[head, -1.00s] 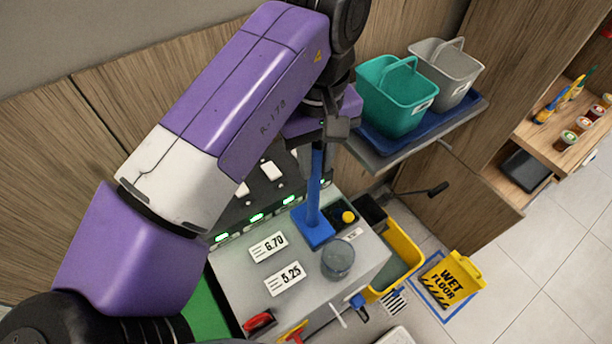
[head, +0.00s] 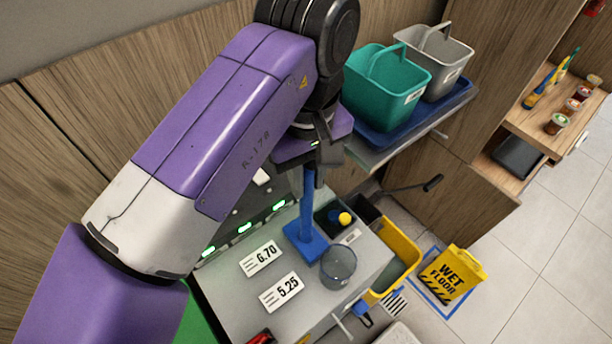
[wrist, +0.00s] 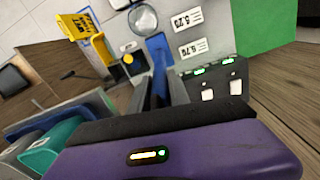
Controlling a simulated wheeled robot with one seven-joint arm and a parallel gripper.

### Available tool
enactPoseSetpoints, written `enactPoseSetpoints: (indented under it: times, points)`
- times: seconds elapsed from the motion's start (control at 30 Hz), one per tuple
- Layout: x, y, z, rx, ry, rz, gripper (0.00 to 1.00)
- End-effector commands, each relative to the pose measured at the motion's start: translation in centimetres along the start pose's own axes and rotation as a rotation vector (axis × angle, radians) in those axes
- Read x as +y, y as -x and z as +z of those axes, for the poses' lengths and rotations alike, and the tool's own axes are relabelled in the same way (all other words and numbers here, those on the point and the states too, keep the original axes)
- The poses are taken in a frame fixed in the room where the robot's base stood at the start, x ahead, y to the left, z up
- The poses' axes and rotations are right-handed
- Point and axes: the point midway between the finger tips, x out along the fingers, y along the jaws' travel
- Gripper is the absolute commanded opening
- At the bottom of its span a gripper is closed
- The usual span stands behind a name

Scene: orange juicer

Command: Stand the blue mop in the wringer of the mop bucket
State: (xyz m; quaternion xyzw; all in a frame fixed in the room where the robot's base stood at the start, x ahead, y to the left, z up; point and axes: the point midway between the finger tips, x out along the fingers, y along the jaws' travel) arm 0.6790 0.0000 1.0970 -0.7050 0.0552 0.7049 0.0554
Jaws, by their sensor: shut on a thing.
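The blue mop (head: 306,215) hangs nearly upright from my gripper (head: 312,158), which is shut on its handle near the top. Its flat blue head shows over the grey machine top, and I cannot tell whether it touches. The wrist view also shows the mop (wrist: 157,50) between the fingers of my gripper (wrist: 160,95). The yellow mop bucket (head: 403,255) stands on the floor to the right, beyond the machine's edge. A dark part (head: 368,212), perhaps its wringer, shows at its back, with a black lever handle (head: 432,184) above. The machine hides part of the bucket.
A clear round cup (head: 338,266) and price cards (head: 262,257) are on the machine top. A shelf with a blue tray (head: 455,100) holds a teal basket (head: 385,90) and a grey basket. A yellow wet-floor sign (head: 452,272) stands right of the bucket. Floor is free farther right.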

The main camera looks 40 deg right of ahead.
Motion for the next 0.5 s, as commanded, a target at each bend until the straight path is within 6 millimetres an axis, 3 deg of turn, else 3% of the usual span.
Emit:
enactPoseSetpoints:
  times: [0.1, 0.13, 0.23, 0.5]
  points:
    - [0.03, -0.36, 0.00, 0.000, 0.000, 0.002, 0.00]
    - [0.03, -0.34, 0.01, -0.001, 0.000, 0.001, 0.26]
    - [0.02, -0.31, 0.00, -0.001, 0.000, 0.001, 0.44]
    - [0.01, -0.29, -0.01, 0.000, 0.000, 0.000, 0.44]
